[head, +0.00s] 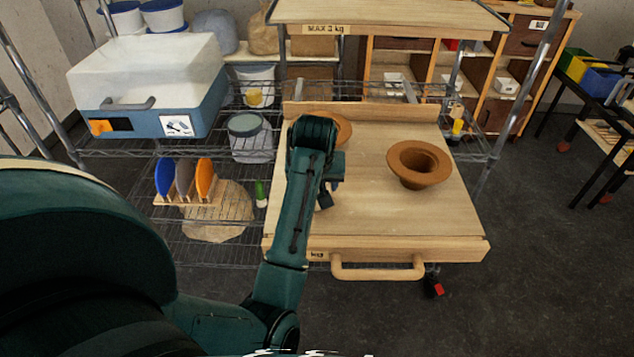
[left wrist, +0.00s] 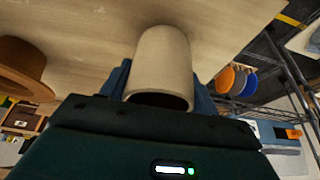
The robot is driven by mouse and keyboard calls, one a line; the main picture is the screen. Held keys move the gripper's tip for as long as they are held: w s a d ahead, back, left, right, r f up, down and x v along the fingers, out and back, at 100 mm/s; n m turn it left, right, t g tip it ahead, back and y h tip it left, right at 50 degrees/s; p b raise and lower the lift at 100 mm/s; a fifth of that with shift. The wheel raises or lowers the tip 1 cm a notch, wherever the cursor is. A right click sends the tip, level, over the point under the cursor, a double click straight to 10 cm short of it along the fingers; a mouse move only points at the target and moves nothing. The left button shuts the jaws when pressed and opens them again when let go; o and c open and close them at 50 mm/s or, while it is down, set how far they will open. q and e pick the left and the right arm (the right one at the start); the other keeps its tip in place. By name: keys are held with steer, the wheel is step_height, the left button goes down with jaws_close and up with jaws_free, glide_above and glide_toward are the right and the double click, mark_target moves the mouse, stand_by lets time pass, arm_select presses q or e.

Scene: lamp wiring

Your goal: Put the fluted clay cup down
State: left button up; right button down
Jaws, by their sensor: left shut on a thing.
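My left gripper (head: 329,193) is over the left part of the wooden work board (head: 375,221), mostly hidden behind my own arm in the head view. In the left wrist view its blue fingers are shut on a pale beige cup (left wrist: 160,62), one finger on each side. The cup's dark open end faces the camera. Fluting is not clear at this size. The cup is hidden in the head view. The board's surface lies just beyond the cup; I cannot tell whether they touch. My right gripper is in neither view.
A brown wide-brimmed pot (head: 420,163) stands on the board's right side. Another orange-brown piece (head: 343,128) is partly hidden behind my arm. A wire shelf to the left holds a rack of coloured discs (head: 186,181) and a jar (head: 250,137). The board's front middle is clear.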

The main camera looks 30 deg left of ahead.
arm_select(q)
steer(key=shift+f, duration=0.3)
steer(key=shift+f, duration=0.1)
steer(key=o, duration=1.1)
steer(key=shift+f, duration=0.1)
steer(key=shift+o, duration=0.2)
steer(key=v, duration=1.2)
steer(key=shift+r, duration=0.2)
